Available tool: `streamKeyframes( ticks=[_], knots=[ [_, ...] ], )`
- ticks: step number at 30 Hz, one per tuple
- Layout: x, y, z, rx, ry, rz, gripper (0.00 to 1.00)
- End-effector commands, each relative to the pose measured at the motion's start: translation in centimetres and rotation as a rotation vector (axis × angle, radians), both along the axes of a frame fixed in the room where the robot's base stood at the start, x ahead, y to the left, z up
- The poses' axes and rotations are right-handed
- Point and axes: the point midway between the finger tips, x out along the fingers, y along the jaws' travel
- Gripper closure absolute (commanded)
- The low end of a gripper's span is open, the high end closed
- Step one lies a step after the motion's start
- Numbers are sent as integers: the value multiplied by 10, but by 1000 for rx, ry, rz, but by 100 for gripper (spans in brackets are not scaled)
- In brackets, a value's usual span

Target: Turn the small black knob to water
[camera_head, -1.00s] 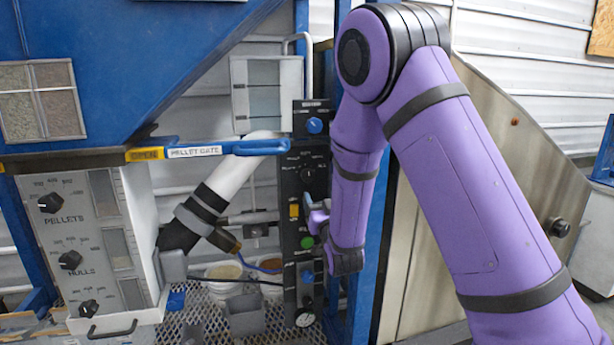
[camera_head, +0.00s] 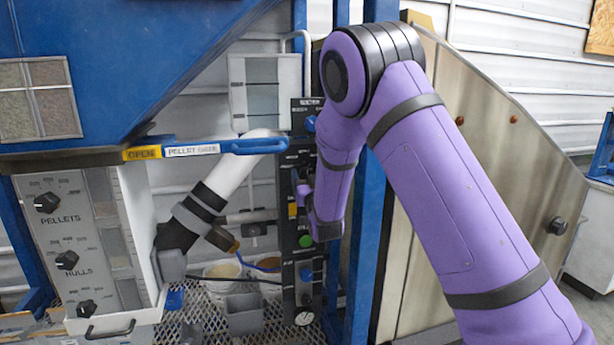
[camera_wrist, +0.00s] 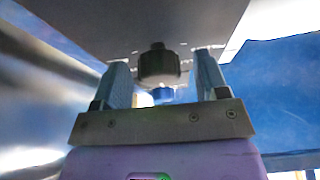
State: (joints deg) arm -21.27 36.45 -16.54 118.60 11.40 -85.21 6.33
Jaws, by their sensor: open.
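A black knob (camera_wrist: 158,66) on the dark panel shows in the wrist view, between the fingertips of my open gripper (camera_wrist: 160,72). A gap shows on both sides of the knob, and I cannot tell how deep the fingers reach around it. In the head view my gripper (camera_head: 304,192) is at the upper-middle part of the tall black control panel (camera_head: 289,255). My arm hides part of the panel there, including the selector knob and most of its markings. Where the knob points cannot be read.
A blue knob (camera_wrist: 162,94) lies beyond the black one in the wrist view. The panel also carries a green button (camera_head: 306,241) and a lower blue knob (camera_head: 306,274). A blue pellet gate handle (camera_head: 258,146) reaches close to the panel's left. A blue post (camera_head: 366,230) stands right of it.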

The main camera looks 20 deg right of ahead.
Motion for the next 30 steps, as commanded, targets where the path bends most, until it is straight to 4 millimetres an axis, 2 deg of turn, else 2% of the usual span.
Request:
streamKeyframes(
  ticks=[11,15,17,18,30],
  knots=[
    [5,0,2,0,1,0,33],
    [5,0,2,0,1,0,65],
    [5,0,2,0,1,0,79],
    [5,0,2,0,1,0,82],
    [5,0,2,81,1,0,82]
  ],
)
